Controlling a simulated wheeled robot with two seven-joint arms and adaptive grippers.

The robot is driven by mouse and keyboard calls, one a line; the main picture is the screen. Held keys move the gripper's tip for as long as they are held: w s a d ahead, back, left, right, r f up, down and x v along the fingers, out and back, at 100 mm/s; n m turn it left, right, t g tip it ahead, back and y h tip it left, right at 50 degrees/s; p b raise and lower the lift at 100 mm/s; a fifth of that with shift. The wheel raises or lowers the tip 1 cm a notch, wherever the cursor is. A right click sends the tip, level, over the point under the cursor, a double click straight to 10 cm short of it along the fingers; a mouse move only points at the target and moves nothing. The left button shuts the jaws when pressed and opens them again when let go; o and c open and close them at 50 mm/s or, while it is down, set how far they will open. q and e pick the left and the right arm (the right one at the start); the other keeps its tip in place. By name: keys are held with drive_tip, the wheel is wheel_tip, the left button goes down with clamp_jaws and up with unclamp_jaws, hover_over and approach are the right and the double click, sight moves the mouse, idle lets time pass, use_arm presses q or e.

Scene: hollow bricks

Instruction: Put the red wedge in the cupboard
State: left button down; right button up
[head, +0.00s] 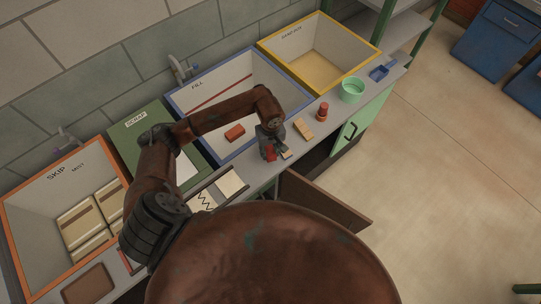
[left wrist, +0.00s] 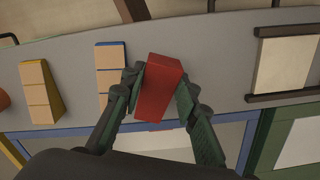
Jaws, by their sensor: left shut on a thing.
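The red wedge (left wrist: 158,88) is between the fingers of my left gripper (left wrist: 158,98) in the left wrist view. A bit of its red shows beside the gripper (head: 271,153) in the head view, above the grey counter. The gripper is shut on the wedge. A cupboard under the counter has its brown door (head: 325,202) swung open, and its dark inside (head: 316,158) shows only in part. A pale green door (head: 361,122) to the right of it is shut. My right gripper is not in view.
A blue-rimmed bin (head: 179,107) holds a red brick (head: 235,132). The floor (head: 440,170) at right is clear.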

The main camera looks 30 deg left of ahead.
sight(270, 153)
use_arm(q)
drive_tip(key=shift+f, duration=1.35)
drive_tip(key=shift+f, duration=0.2)
drive_tip(key=c, duration=1.5)
unclamp_jaws()
drive_tip(key=shift+s+r, duration=0.1)
